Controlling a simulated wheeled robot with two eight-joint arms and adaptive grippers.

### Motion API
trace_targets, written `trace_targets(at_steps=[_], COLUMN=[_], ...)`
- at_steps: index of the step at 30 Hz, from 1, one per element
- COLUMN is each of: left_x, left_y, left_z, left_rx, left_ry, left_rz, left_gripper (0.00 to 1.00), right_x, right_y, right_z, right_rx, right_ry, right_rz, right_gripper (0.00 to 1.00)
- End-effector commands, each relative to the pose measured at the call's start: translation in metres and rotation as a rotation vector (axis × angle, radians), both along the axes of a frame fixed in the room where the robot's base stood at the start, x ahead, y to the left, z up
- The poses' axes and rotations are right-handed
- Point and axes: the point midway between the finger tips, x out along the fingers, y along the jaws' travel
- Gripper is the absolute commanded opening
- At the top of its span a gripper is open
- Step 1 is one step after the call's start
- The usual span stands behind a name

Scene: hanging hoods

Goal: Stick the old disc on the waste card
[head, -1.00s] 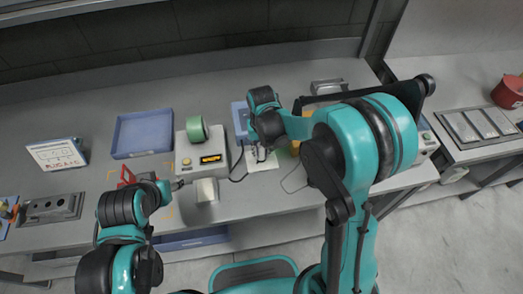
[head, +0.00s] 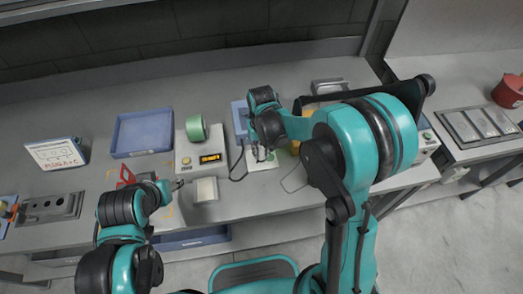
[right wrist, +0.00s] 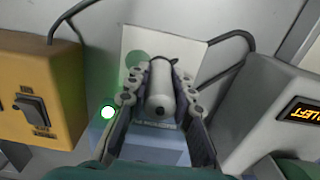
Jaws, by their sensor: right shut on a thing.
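My right gripper (right wrist: 160,100) is shut on a grey cylindrical tool (right wrist: 160,88), seen nearly end-on in the right wrist view. Beyond it lies a white card (right wrist: 188,45) with a green round patch (right wrist: 136,61) near its left side. I cannot tell whether the tool touches the card, and no separate old disc can be made out. In the head view the card (head: 264,167) is partly hidden by my right arm. My left gripper (head: 178,184) is beside a pale square block (head: 207,190); its jaws are too small to read.
A grey device with a lit display (head: 211,158) carries a green roll (head: 196,128). A yellow switch box (right wrist: 38,88) and a dark cable border the card. A blue tray (head: 143,132) stands at the left.

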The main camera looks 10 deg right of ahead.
Motion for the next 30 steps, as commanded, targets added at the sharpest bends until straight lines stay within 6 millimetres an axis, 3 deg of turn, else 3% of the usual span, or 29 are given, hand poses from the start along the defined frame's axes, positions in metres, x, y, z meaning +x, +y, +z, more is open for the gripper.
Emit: trace_targets(at_steps=[17, 30], left_x=[0.000, 0.000], left_y=[0.000, 0.000], left_z=[0.001, 0.026], left_rx=[0.000, 0.000], left_ry=[0.000, 0.000], left_rz=[0.000, 0.000], left_gripper=[0.49, 0.49], right_x=[0.000, 0.000], right_y=[0.000, 0.000], right_z=[0.001, 0.036], right_rx=[0.000, 0.000], right_ry=[0.000, 0.000], right_rz=[0.000, 0.000], right_gripper=[0.04, 0.04])
